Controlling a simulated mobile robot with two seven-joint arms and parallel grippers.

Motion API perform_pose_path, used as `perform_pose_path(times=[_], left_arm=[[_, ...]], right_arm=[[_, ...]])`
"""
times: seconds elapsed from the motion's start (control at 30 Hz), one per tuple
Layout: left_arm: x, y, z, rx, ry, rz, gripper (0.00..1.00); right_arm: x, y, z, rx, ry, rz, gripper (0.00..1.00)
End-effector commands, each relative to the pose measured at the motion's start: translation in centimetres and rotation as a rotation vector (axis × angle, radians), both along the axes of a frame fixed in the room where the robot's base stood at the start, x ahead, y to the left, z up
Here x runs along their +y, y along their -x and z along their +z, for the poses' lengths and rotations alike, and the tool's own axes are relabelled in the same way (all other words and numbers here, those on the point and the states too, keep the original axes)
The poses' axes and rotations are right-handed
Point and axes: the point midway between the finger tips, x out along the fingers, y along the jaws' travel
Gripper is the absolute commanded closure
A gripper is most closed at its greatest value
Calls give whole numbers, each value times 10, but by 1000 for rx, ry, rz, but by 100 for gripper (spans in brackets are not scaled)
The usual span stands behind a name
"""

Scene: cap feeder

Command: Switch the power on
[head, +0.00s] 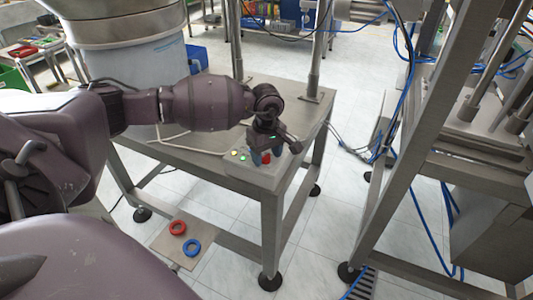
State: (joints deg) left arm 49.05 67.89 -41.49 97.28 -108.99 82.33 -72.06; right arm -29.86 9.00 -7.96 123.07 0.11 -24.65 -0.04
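A small control panel (240,166) sits at the front corner of the metal table. It carries a yellow-green button (235,153), a pale lit button (242,158) and a red button (266,159). My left gripper (266,154) points down over the right part of the panel, close to the red button. The gripper and wrist hide part of the panel, and no power switch can be clearly made out. My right gripper is not in view.
The metal table (190,155) carries a large feeder bowl (130,50) and a post (318,50). A lower plate holds a red ring (177,228) and a blue ring (193,247). A metal frame with blue hoses (400,150) stands at the right. Floor shows between them.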

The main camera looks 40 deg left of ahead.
Motion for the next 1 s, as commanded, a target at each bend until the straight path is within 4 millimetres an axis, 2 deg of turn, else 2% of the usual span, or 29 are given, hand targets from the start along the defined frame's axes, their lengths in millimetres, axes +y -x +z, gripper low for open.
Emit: perform_pose_path(times=[0.23,0.37,0.8,1.0], left_arm=[[0,0,0,0,-1,1,43],[1,-1,7,-2,0,2,43],[0,-1,82,-6,-1,1,43],[0,0,102,-3,-1,0,43]], right_arm=[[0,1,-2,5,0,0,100],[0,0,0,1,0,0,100],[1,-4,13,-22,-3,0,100],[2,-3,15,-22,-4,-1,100]])
